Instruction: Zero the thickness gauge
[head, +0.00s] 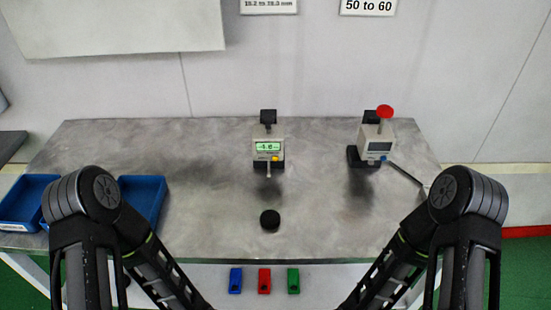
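The thickness gauge (268,147) appears to be the grey device standing upright near the back middle of the metal table. It has a lit green display (267,147) with a small dark reading that I cannot make out surely, a yellow button (275,159), and a black part on top. A round black piece (270,219) lies on the table in front of it, apart from it. Both my arms reach in from the lower corners and bend down past the bottom edge, so neither gripper shows.
A second grey device (378,140) with a red knob and blue button stands at right, a dark rod beside it. Blue trays (143,192) sit at left. Blue (235,280), red (264,280) and green (293,280) pieces lie beyond the front edge. The table's middle is mostly clear.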

